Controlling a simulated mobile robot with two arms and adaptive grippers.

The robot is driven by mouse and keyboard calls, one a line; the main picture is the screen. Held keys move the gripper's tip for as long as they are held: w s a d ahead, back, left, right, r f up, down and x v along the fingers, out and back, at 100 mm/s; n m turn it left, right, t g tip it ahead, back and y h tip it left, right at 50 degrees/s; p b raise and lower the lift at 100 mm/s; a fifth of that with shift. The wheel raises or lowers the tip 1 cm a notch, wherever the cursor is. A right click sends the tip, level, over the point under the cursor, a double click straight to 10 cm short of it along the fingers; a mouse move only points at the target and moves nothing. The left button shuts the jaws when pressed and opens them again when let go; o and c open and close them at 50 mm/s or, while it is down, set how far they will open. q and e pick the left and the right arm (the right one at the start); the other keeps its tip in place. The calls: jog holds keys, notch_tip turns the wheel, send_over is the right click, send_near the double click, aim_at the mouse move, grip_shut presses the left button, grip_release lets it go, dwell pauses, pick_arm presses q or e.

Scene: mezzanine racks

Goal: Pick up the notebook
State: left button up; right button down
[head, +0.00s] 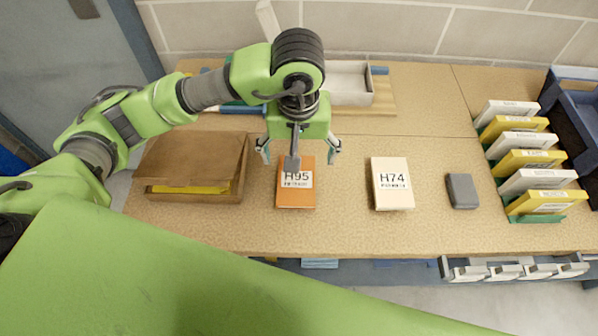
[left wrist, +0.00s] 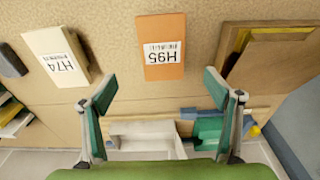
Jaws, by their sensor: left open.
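An orange notebook-like item marked H95 (head: 296,196) lies flat on the tan worktop. A cream one marked H74 (head: 392,190) lies to its right. Which of them is the notebook I cannot tell. My left gripper (head: 298,152) is open and empty, above the far end of the orange item, its fingers spread wider than it. In the left wrist view the orange item (left wrist: 163,66) lies ahead, between the lines of the open fingers (left wrist: 160,88), with the cream item (left wrist: 50,62) to the left. A gripper part hides a little of the orange item in the head view. My right gripper is out of view.
A brown wooden box (head: 215,190) with something yellow in it is left of the orange item. A small grey block (head: 461,190) lies right of the cream item. A rack of white and yellow cases (head: 527,158) stands at the right. A light tray (head: 350,82) is at the back.

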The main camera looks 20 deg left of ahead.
pick_arm(q)
send_over(296, 180)
jog(key=s, duration=0.1)
jog(key=f, duration=0.4)
jog(key=shift+d+f+p, duration=0.1)
jog(key=shift+d+p, duration=0.25)
jog(key=shift+w+f, duration=0.1)
jog(key=shift+f, duration=0.25)
jog(key=shift+w+f, duration=0.1)
jog(key=shift+f, duration=0.15)
jog(key=f, duration=0.1)
jog(key=f+p, duration=0.2)
jog(key=f, duration=0.1)
jog(key=shift+w+a, duration=0.15)
jog(key=shift+a, duration=0.15)
jog(key=shift+f+p, duration=0.3)
jog(key=shift+w+f, duration=0.15)
jog(key=shift+f, duration=0.05)
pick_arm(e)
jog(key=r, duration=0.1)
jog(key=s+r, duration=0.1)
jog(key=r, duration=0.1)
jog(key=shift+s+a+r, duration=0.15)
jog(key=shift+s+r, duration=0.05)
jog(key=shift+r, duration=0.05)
pick_arm(q)
jog(key=c, duration=1.3)
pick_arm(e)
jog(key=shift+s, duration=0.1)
